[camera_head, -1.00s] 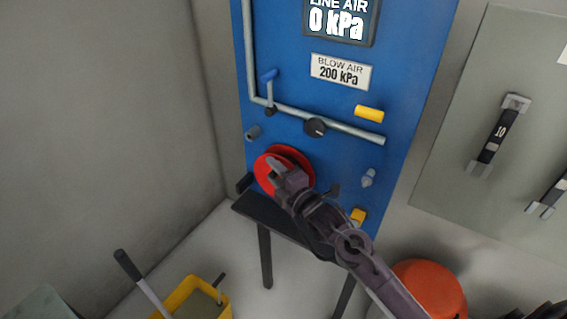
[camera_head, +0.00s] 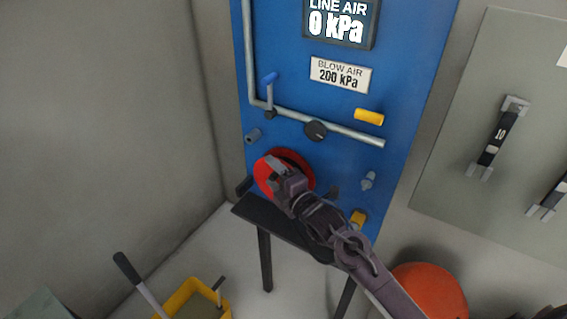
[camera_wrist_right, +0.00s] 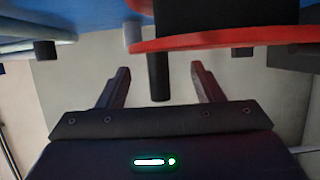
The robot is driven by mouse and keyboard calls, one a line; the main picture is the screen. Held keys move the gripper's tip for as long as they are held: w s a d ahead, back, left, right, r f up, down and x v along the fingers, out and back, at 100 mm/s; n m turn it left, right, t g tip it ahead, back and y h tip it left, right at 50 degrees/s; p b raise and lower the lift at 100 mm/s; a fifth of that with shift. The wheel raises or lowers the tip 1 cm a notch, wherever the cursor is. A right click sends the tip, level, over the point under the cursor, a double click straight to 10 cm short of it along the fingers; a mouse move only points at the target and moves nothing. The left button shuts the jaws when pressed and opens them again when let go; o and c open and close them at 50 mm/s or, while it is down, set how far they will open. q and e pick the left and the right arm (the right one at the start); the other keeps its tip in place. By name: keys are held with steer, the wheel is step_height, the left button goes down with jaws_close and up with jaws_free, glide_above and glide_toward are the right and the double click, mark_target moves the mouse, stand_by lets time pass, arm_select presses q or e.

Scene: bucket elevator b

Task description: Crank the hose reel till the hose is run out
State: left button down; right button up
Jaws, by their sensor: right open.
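The red hose reel (camera_head: 264,177) is mounted low on the blue panel (camera_head: 300,100), partly hidden behind my right gripper (camera_head: 274,168). In the right wrist view the reel's red rim (camera_wrist_right: 205,41) crosses the upper right. A dark crank handle (camera_wrist_right: 158,76) points down from the reel between the fingers of my right gripper (camera_wrist_right: 162,82). The fingers are open, with a gap on both sides of the handle. My left gripper is not in view.
A dark shelf (camera_head: 268,221) on legs stands below the reel. A blue-handled valve (camera_head: 269,90), a pipe, a black knob (camera_head: 315,130) and a yellow handle (camera_head: 369,117) are above it. A yellow bucket (camera_head: 184,296) and an orange rounded object (camera_head: 430,290) stand on the floor.

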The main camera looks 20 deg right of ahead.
steer(key=p+v, duration=0.2)
steer(key=v, duration=0.5)
steer(key=shift+p, duration=0.35)
stand_by(0.4)
